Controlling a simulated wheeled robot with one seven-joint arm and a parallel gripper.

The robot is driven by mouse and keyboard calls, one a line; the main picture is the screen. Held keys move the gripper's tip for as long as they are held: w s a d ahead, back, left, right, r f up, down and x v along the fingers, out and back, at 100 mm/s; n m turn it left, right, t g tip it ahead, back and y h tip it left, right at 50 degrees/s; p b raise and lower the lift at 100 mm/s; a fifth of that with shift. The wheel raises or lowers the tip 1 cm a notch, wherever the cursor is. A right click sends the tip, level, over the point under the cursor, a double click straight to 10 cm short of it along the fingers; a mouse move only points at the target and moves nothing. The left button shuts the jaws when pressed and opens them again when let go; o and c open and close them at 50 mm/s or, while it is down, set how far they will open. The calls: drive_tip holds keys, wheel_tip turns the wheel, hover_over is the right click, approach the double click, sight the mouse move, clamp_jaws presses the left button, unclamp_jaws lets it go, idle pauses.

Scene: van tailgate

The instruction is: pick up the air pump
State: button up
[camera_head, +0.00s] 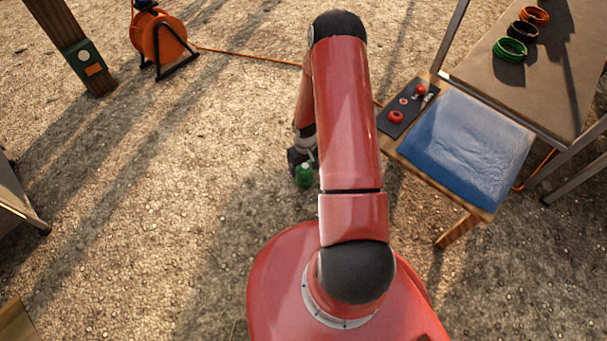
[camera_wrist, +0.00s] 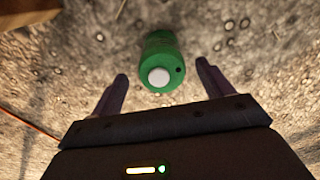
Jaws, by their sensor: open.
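A green cylinder with a pale round cap, which looks like the air pump (camera_head: 305,176), is on the gravel ground just in front of my base in the head view. The wrist view shows the pump (camera_wrist: 162,62) upper middle, with its white cap facing the camera. My gripper (camera_wrist: 160,82) is open, with one dark finger to each side of the pump's near end. I cannot tell whether the fingers reach past its sides. In the head view my gripper (camera_head: 302,158) is partly hidden by my arm and sits right by the pump.
A low wooden bench with a blue cushion (camera_head: 467,148) and a dark tray (camera_head: 408,107) of small red parts stands at right. Behind it is a table (camera_head: 540,75) with coiled straps. An orange cable reel (camera_head: 158,38) and its cable lie at the back.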

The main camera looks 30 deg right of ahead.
sight(304, 180)
wheel_tip(304, 180, down, 5)
drive_tip(key=shift+a+f+b, duration=0.1)
drive_tip(key=shift+b, duration=0.35)
drive_tip(key=shift+c, duration=0.5)
drive_tip(key=c, duration=1.2)
drive_tip(key=shift+o, duration=0.2)
